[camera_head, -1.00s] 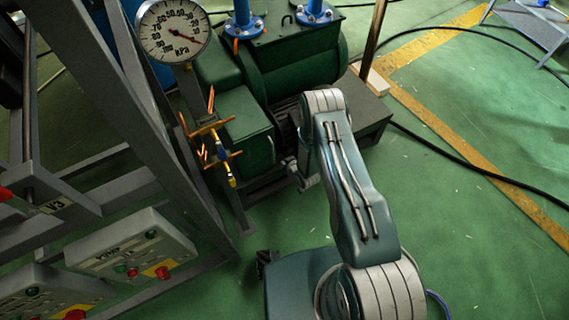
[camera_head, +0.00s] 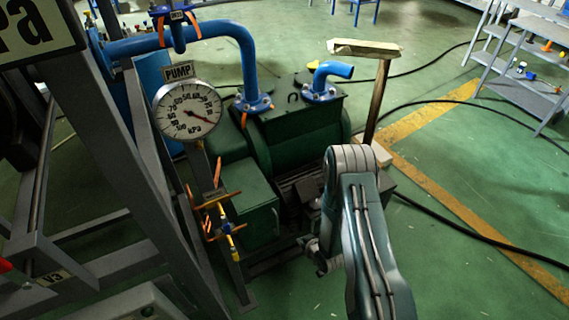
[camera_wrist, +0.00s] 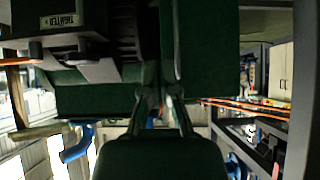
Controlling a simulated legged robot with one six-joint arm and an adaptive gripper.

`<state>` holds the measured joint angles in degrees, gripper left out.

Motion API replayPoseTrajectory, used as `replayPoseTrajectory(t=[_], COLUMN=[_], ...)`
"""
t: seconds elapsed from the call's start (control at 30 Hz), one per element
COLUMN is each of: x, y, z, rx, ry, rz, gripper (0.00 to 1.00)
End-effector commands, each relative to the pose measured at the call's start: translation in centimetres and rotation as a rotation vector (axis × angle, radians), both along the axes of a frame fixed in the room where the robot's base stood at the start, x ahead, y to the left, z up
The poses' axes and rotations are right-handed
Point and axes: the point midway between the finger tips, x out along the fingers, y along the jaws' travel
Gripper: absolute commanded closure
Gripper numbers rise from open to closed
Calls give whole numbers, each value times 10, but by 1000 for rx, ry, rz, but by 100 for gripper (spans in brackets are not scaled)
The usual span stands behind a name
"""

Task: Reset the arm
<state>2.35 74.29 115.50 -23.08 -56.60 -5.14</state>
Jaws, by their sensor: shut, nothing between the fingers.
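My arm's elbow and upper link show at the lower right of centre in the head view. My gripper hangs folded to the left of the link, small and dark, in front of the green pump (camera_head: 295,125). In the wrist view my gripper (camera_wrist: 158,98) is at the middle, with its fingers shut and nothing visible between them. Dark green machine surfaces (camera_wrist: 85,95) fill much of the wrist view beyond the fingers. I cannot tell whether the fingers touch anything.
A round gauge (camera_head: 187,108) and a valve with orange and yellow handles (camera_head: 222,222) stand left of my arm. A grey frame (camera_head: 150,180) fills the left side. Open green floor (camera_head: 470,280) lies right, crossed by a black hose and yellow line. A shelf cart (camera_head: 530,85) stands upper right.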

Motion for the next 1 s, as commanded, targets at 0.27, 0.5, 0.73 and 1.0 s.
replayPoseTrajectory(t=[0.27,0.5,0.73,1.0], x=[28,56,60,37], y=[-9,-25,-38,-49], z=[48,136,221,317], rx=[-44,-116,-162,-189], ry=[4,37,72,115], rz=[-22,-78,-141,-221], gripper=[100,100,100,100])
